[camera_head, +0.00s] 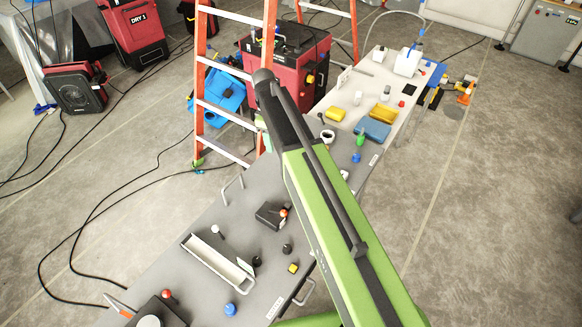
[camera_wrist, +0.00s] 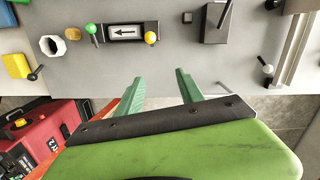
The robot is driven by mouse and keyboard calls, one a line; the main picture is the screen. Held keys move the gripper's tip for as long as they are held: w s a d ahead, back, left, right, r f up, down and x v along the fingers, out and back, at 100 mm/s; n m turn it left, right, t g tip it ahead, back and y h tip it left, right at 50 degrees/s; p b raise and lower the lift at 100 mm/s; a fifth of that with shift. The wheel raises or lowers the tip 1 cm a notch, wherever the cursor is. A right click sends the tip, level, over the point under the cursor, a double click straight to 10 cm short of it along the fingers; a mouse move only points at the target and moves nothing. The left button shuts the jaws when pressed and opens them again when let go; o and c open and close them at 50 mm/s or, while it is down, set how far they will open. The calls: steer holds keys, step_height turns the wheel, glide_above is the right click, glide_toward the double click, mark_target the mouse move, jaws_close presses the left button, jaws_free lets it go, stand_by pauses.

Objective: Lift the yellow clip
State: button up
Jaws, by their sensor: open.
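No yellow thing here is clearly a clip. A small yellow block (camera_head: 293,268) sits on the near grey bench in the head view, right of the white tray. A yellow piece (camera_wrist: 14,65) shows at the left edge of the wrist view, with a dark handle beside it; I cannot tell whether it is the clip. My gripper (camera_wrist: 163,88) is open in the wrist view. Its two green fingers are apart with nothing between them, near the bench edge and right of the yellow piece. In the head view my arm hides the gripper.
An arrow panel (camera_wrist: 124,32) with green and yellow balls and a dark box (camera_wrist: 216,22) lie on the bench. An orange ladder (camera_head: 200,90) and a red machine (camera_head: 285,65) stand beside the benches.

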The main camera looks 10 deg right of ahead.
steer(key=s+d+r+p, duration=0.2)
steer(key=s+d, duration=0.1)
steer(key=d, duration=0.3)
steer(key=shift+n+y, duration=0.4)
step_height(320, 180, down, 16)
steer(key=b, duration=1.7)
steer(key=shift+w+f, duration=0.1)
steer(key=shift+f, duration=0.15)
steer(key=shift+r, duration=0.1)
jaws_close()
